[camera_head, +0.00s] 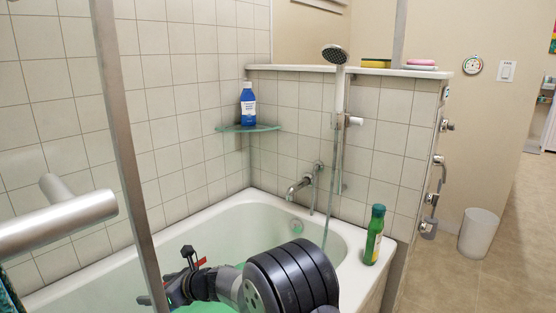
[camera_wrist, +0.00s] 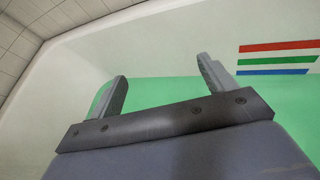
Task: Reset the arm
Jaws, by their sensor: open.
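My gripper (camera_wrist: 163,68) is open in the wrist view, with its two grey fingers apart and nothing between them. It is over the bathtub, above a green surface (camera_wrist: 160,91) inside the tub. In the head view my dark arm reaches over the white bathtub (camera_head: 348,235) from the lower edge. The arm hides much of the tub's inside, and the fingers are hard to make out there. A patch of the green surface (camera_head: 212,307) shows beside the arm.
A green bottle (camera_head: 374,234) stands on the tub's right rim corner. A blue bottle (camera_head: 247,105) stands on a glass corner shelf (camera_head: 262,128). A metal frame post (camera_head: 128,160) and bar (camera_head: 60,222) are close on the left. A shower head (camera_head: 335,54) and tap (camera_head: 300,185) are on the far wall.

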